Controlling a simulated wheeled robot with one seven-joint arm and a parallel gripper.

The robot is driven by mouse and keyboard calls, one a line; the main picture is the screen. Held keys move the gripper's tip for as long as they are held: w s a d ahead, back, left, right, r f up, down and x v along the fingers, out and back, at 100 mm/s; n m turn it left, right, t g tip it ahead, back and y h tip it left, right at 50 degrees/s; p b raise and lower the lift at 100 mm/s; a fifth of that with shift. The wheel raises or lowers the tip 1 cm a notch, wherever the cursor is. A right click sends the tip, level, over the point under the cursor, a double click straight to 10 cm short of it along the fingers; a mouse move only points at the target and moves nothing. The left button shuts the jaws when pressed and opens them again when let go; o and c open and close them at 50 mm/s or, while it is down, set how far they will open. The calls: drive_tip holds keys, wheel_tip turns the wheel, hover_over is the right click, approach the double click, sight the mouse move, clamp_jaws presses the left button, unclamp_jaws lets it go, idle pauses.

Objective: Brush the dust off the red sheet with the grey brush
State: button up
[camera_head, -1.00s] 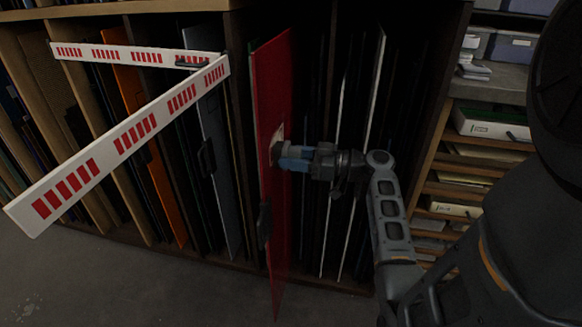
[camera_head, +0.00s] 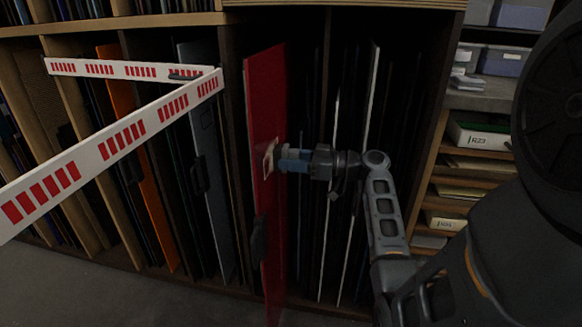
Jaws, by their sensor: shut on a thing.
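The red sheet (camera_head: 265,110) stands upright, edge toward me, sticking out of a slot in the rack. A dark handle-like piece (camera_head: 258,240) sits low on its front edge. My gripper (camera_head: 286,160) is at the right face of the sheet, about mid-height, with its blue-tipped end pointing left at it. It is shut on what I take to be the grey brush, whose shape is mostly hidden at the fingertips. A small pale patch (camera_head: 269,157) shows at the contact spot; I cannot tell if it is dust, a label or the brush head. Dust is not clearly visible.
A white barrier with red stripes (camera_head: 125,138) juts out at the left, in front of the rack. Several dark, grey and orange sheets (camera_head: 140,150) stand in slots beside the red one. Shelves with boxes and papers (camera_head: 480,135) are at right. Grey floor (camera_head: 150,295) lies in front.

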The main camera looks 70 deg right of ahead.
drive_tip(key=shift+w+d+b, duration=0.1)
drive_tip(key=shift+d+b, duration=1)
drive_tip(key=shift+d, duration=0.4)
drive_tip(key=shift+s+a+r+p, duration=0.15)
drive_tip(key=shift+a+r+p, duration=0.15)
drive_tip(key=shift+a, duration=1.05)
drive_tip(key=shift+s+a+r+p, duration=0.15)
drive_tip(key=shift+a+r, duration=0.15)
drive_tip(key=shift+a, duration=1.05)
drive_tip(key=shift+s+a+r+p, duration=0.1)
drive_tip(key=shift+a+r+p, duration=0.2)
drive_tip(key=shift+a, duration=3)
drive_tip(key=shift+r+p, duration=0.4)
drive_tip(key=shift+r, duration=0.5)
drive_tip(key=shift+d+f+b, duration=0.1)
drive_tip(key=shift+d+b, duration=0.8)
drive_tip(key=shift+d, duration=0.7)
drive_tip(key=shift+w+d+b, duration=0.2)
drive_tip(key=shift+d+b, duration=0.45)
drive_tip(key=shift+d, duration=0.55)
drive_tip(key=shift+w+d+b, duration=0.15)
drive_tip(key=shift+d+b, duration=0.45)
drive_tip(key=shift+d, duration=0.6)
drive_tip(key=shift+d+b, duration=1.15)
drive_tip(key=shift+d, duration=0.85)
